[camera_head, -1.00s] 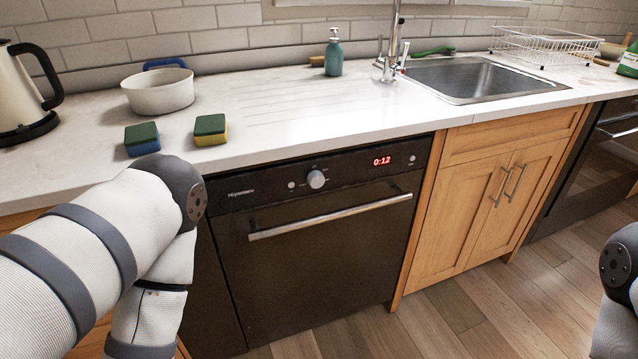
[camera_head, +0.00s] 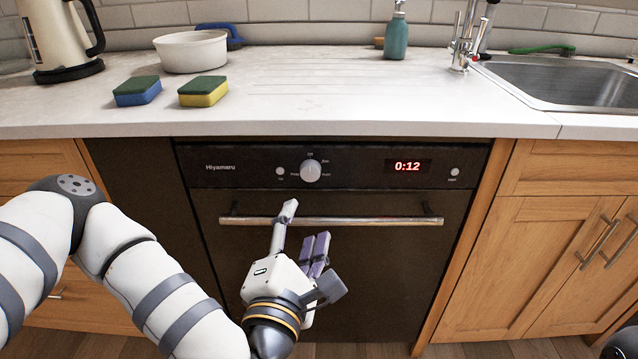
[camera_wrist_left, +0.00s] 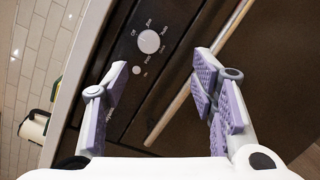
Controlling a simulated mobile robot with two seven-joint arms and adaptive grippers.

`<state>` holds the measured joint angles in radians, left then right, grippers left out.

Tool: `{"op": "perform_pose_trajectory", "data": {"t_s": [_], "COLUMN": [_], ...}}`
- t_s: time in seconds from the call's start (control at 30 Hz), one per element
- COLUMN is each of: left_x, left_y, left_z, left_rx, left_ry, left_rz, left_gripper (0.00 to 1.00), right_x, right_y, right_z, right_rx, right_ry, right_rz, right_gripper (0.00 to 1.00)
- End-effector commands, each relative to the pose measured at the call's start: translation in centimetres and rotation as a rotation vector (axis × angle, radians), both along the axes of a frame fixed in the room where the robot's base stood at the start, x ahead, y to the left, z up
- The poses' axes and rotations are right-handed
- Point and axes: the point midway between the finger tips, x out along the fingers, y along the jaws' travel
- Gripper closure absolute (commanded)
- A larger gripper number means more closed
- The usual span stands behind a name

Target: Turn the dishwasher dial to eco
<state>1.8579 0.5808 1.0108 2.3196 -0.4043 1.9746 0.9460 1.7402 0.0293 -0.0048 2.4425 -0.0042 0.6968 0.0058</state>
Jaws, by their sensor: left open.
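The round light-grey dial (camera_head: 311,171) is on the black control panel of the dishwasher (camera_head: 330,280). Small white labels surround it, with one above that seems to read Off. I cannot tell where the dial points. It also shows in the left wrist view (camera_wrist_left: 149,41), ahead of and between my fingers. My left gripper (camera_head: 305,224) is open and empty, in front of the dishwasher door, with its fingertips below the dial and near the handle's height. In the left wrist view my gripper (camera_wrist_left: 160,92) has its fingers wide apart.
The metal door handle (camera_head: 370,220) runs across below the panel. The display (camera_head: 407,167) reads 0:12, with a small button on each side of the panel. The counter edge (camera_head: 330,131) overhangs above. Sponges (camera_head: 203,91), a pot and a kettle stand on the counter.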

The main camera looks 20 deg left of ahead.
Motion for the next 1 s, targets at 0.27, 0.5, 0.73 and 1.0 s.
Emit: {"op": "perform_pose_trajectory", "data": {"t_s": [0.27, 0.5, 0.73, 1.0], "left_x": [3.4, 9.4, 12.1, 12.3], "left_y": [1.6, 2.5, 2.8, 2.8], "left_z": [1.1, 1.0, 0.9, 0.9], "left_rx": [-0.037, -0.035, -0.036, -0.035], "left_ry": [-0.042, -0.038, -0.034, -0.033], "left_rz": [0.048, 0.045, 0.04, 0.04], "left_gripper": [0.48, 0.48, 0.48, 0.5], "right_x": [-0.1, -0.1, -0.2, -0.2], "right_y": [0.0, 0.0, 0.0, 0.0], "right_z": [-0.1, -0.2, -0.2, -0.2], "right_rx": [0.001, 0.001, 0.001, 0.001], "right_ry": [0.003, 0.004, 0.005, 0.005], "right_rz": [0.001, 0.001, 0.001, 0.001], "right_gripper": [0.62, 0.62, 0.62, 0.62]}}
